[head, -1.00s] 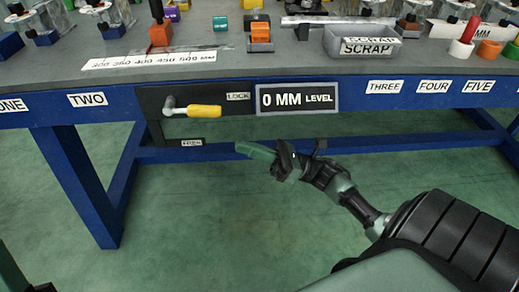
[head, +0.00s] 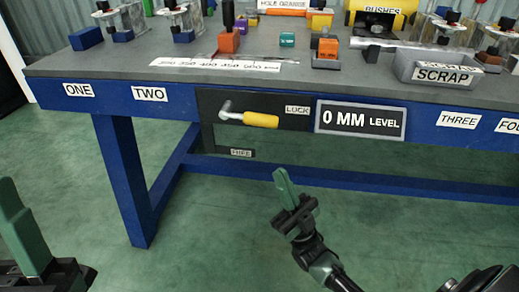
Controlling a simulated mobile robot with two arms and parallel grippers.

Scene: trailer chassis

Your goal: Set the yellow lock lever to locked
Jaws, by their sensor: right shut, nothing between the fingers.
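The yellow lock lever (head: 261,120) is on a dark plate on the blue front rail of the bench. Its grip points right and slightly down from a grey pivot at its left end. The LOCK label (head: 297,110) is just to the right of the grip and a little higher. A second small label (head: 241,152), too small to read surely, is below the lever. My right gripper (head: 281,174), with green fingers, is shut and empty below the lever and apart from it. My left gripper (head: 8,188) is at the lower left, far from the lever; its jaw opening cannot be made out.
The 0 MM LEVEL sign (head: 360,120) is right of the lever. A blue bench leg (head: 125,180) and a low blue crossbar (head: 330,178) are under the grey bench top (head: 110,69). A SCRAP tray (head: 445,75) and several coloured blocks stand on top.

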